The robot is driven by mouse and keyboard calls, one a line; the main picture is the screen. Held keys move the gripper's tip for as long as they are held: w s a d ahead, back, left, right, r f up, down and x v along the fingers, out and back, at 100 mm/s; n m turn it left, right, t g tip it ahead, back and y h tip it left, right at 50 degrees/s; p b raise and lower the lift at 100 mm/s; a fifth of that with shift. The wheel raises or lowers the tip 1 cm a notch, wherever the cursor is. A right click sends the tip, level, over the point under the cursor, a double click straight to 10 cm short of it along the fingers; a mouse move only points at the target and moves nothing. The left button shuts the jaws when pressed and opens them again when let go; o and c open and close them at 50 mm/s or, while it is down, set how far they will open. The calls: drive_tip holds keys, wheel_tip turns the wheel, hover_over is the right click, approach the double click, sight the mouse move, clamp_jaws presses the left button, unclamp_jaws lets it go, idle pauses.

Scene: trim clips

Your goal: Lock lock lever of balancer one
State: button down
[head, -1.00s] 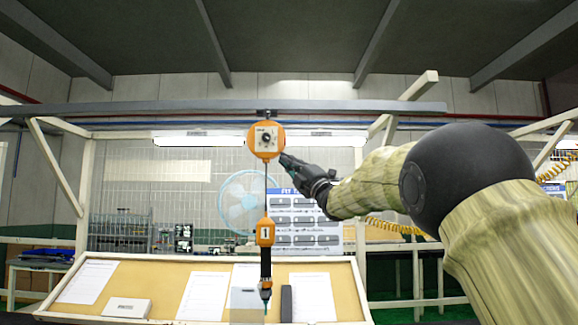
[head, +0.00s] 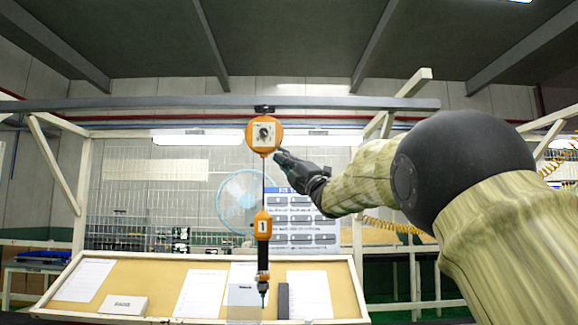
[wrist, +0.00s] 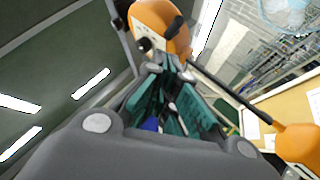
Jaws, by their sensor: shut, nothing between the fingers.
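Balancer one has an orange round housing (head: 264,136) with a pale square face and a dark knob (head: 264,133). It hangs from the grey overhead rail. A dark cable runs down from it to an orange block (head: 262,225) marked 1, with a tool (head: 263,285) below. My gripper (head: 279,154) is at the lower right edge of the housing, its fingers together and empty. In the wrist view the fingertips (wrist: 168,62) point at the housing (wrist: 160,28), just below its knob (wrist: 145,44). I cannot tell whether they touch it. A dark lever-like part (wrist: 173,28) shows on the housing.
A grey rail (head: 180,104) runs across above the balancer. A slanted board (head: 215,270) with papers stands below. A fan (head: 240,203) and a panel of grey parts (head: 300,222) are behind. Open space lies left of the balancer.

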drive_tip(key=a+b+v, duration=0.1)
drive_tip(key=b+v, duration=0.2)
drive_tip(key=v, duration=0.7)
drive_tip(key=shift+s+f, duration=0.3)
drive_tip(key=shift+f, duration=0.15)
drive_tip(key=shift+d+f, duration=0.1)
drive_tip(key=shift+d, duration=0.05)
